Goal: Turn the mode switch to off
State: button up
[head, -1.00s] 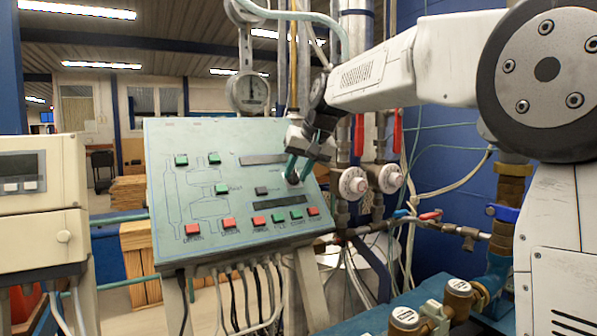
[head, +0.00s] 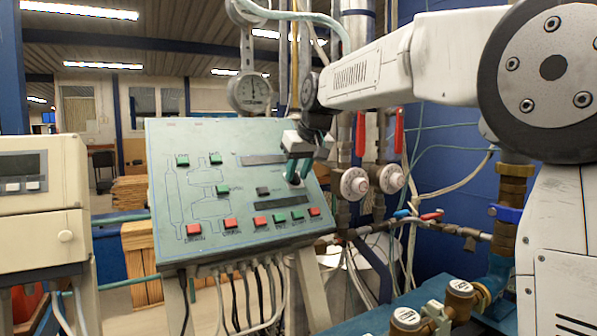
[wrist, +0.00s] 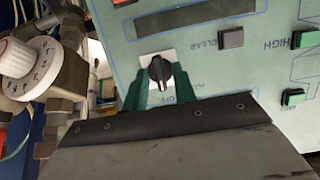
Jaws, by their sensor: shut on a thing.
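The mode switch is a black knob on a pale square plate on the sloping green panel; it shows in the wrist view (wrist: 160,71). In the head view it is largely hidden by my gripper (head: 296,173). My gripper, with its green fingers, is shut on the knob at the panel's right part. In the wrist view one finger stands on each side of the knob (wrist: 159,88). The knob's ridge runs nearly upright in that view. Lettering beside the switch is partly covered by the fingers, and I cannot read its setting for certain.
The control panel (head: 160,215) carries several red and green buttons, with a red one (head: 314,212) below the switch. Valve dials (head: 354,184) and pipes stand close to the right.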

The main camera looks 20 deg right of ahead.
jog(key=o, duration=0.6)
jog(key=v, duration=0.8)
jog(key=shift+f, duration=0.1)
jog(key=s+d+f+g, duration=0.1)
jog(key=s+f, duration=0.8)
jog(key=s, duration=0.4)
jog(key=s+f+m+g, duration=0.1)
jog(key=s+f+g, duration=0.1)
jog(key=s+f, duration=0.6)
jog(key=s+d+f+m+g+h, duration=0.1)
jog(key=s+f, duration=0.8)
jog(key=s, duration=0.9)
jog(key=shift+s+d+f+g, duration=0.15)
jog(key=shift+d+f+g, duration=0.15)
jog(key=shift+g, duration=0.1)
